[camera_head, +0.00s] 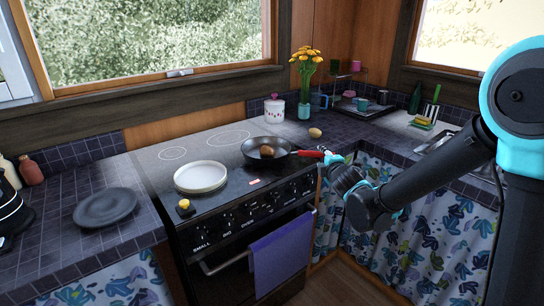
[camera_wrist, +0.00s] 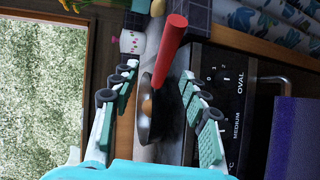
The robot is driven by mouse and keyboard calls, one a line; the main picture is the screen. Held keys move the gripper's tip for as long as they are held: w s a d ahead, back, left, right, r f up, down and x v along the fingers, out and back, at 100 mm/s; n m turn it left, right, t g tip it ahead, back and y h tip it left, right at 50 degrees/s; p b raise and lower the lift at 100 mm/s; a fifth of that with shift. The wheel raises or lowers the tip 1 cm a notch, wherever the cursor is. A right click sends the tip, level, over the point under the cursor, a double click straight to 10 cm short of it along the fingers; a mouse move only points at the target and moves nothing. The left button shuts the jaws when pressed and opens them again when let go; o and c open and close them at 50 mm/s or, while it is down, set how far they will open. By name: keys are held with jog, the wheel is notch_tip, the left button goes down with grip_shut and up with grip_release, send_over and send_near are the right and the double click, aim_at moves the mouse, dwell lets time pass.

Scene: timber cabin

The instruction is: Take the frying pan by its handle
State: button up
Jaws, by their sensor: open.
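In the wrist view the pan (camera_wrist: 144,131) and red handle (camera_wrist: 170,45) show in the gap between the two fingers of my gripper (camera_wrist: 159,74). The fingers are apart, one on each side of the handle, and I see no contact. How far the handle reaches in depth between them is hard to tell.
A white plate (camera_head: 201,177) sits on the front of the stove (camera_head: 232,196). A small brown item (camera_head: 315,133) and a white pot (camera_head: 274,110) stand behind the handle. A vase of yellow flowers (camera_head: 305,108) is at the back. A purple towel (camera_head: 281,252) hangs in front.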

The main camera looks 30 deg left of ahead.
aim_at(319, 155)
jog(key=shift+f+x, duration=0.2)
jog(key=shift+x, duration=1.1)
jog(key=shift+f+x, duration=0.15)
jog(key=shift+x, duration=1.15)
jog(key=shift+d, duration=0.2)
grip_shut()
